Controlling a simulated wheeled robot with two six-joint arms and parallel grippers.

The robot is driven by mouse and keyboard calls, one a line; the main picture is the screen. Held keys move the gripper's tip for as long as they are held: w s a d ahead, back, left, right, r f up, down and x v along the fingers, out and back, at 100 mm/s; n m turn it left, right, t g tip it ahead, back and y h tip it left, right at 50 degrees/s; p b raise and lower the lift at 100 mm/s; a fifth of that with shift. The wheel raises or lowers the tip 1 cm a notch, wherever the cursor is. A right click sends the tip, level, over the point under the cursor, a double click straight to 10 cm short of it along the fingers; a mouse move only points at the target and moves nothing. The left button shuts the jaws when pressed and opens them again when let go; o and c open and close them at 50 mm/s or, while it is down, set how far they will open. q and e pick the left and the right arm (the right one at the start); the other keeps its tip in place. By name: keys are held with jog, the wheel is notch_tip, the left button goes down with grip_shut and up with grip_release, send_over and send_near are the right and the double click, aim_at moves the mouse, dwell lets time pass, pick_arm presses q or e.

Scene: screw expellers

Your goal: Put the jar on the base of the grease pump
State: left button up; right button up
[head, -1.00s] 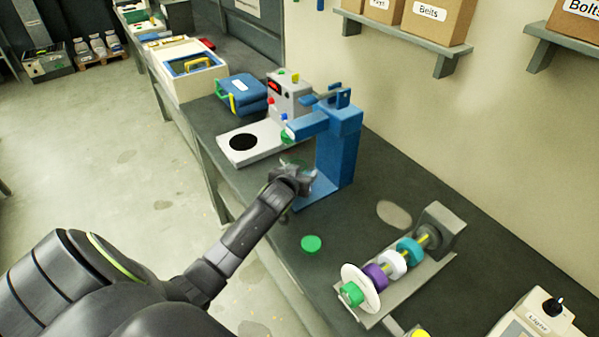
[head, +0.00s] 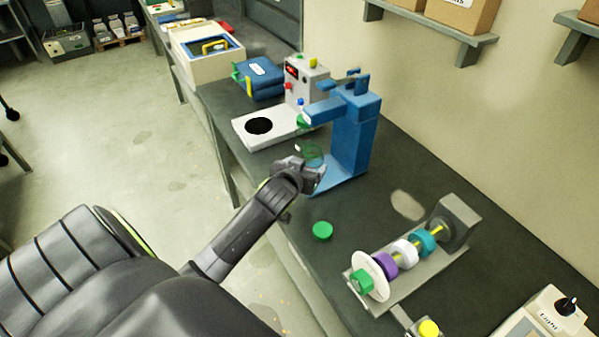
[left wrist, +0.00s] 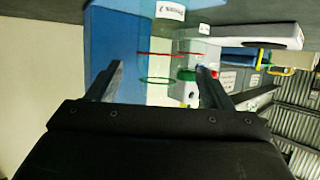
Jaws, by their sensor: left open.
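The blue grease pump (head: 358,125) stands on the bench, with its arm reaching left and its flat blue base (head: 345,172) below. The jar (head: 313,154) is clear, with a green ring, and stands under the pump's arm near the left end of the base. I cannot tell exactly how it rests there. My left gripper (head: 305,174) is open, just in front of the jar and partly hiding it. In the left wrist view, the jar's red and green rings (left wrist: 156,80) show between and beyond the spread fingertips. The pump's blue body (left wrist: 112,40) is beside the left finger.
A green disc (head: 322,230) lies near the bench's front edge. A rack with coloured rings on a shaft (head: 405,255) stands to its right. A pale machine with a black circle (head: 265,130) and a blue case (head: 260,78) stand behind the pump.

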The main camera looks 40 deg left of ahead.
pick_arm(q)
jog(key=shift+v, duration=2.25)
jog(key=s+d+f+m+g+h, duration=0.1)
jog(key=s+d+f+g, duration=0.15)
jog(key=s, duration=0.65)
jog(key=s+d+f+m+g, duration=0.1)
jog(key=s+f+g, duration=0.3)
jog(key=s, duration=0.6)
jog(key=s+d+f+g+h, duration=0.1)
jog(key=s+d+f+g, duration=0.15)
jog(key=s, duration=0.65)
notch_tip(320, 180, down, 25)
jog(key=a+g, duration=0.2)
jog(key=a, duration=0.1)
jog(key=s+d+f+g, duration=0.1)
jog(key=s+d+f, duration=0.1)
jog(key=s+f, duration=1.3)
jog(key=shift+s+f+h, duration=0.2)
jog(key=shift+f+h, duration=0.1)
jog(key=shift+f, duration=0.1)
